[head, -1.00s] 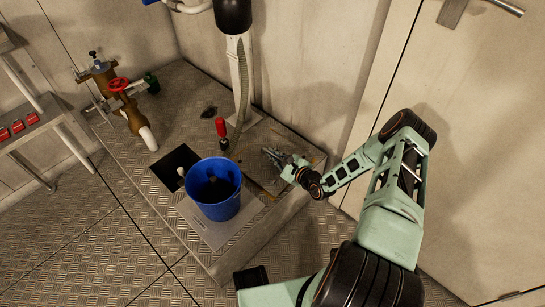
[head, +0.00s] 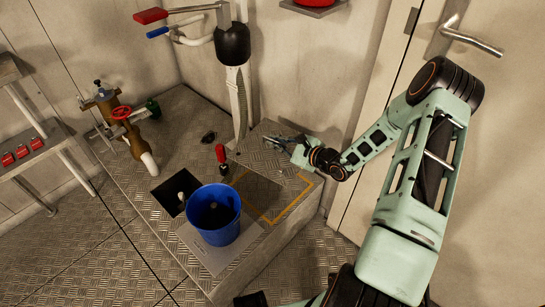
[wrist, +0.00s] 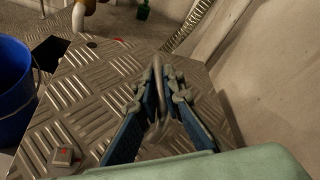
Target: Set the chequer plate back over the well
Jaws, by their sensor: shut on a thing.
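The chequer plate (head: 285,165) is a grey raised-pattern metal sheet near the wall at the right of the plinth; it fills much of the wrist view (wrist: 105,85). My gripper (head: 277,142) is shut on its bent-bar handle (wrist: 158,90). A dark patch beneath it looks like its shadow, so it appears raised off the plinth. A small block with a red mark (wrist: 63,156) sits on the plate's near left corner. The well (head: 174,192) is a dark square opening to the left, partly hidden by the blue bucket (head: 214,215).
The bucket stands on the plinth (head: 235,275) between the well and the front edge. A red-handled tool (head: 221,155) stands between well and plate. A yellow outline (head: 290,207) marks bare plinth. A pump column (head: 238,95) rises behind; a red-wheel valve (head: 121,113) is left.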

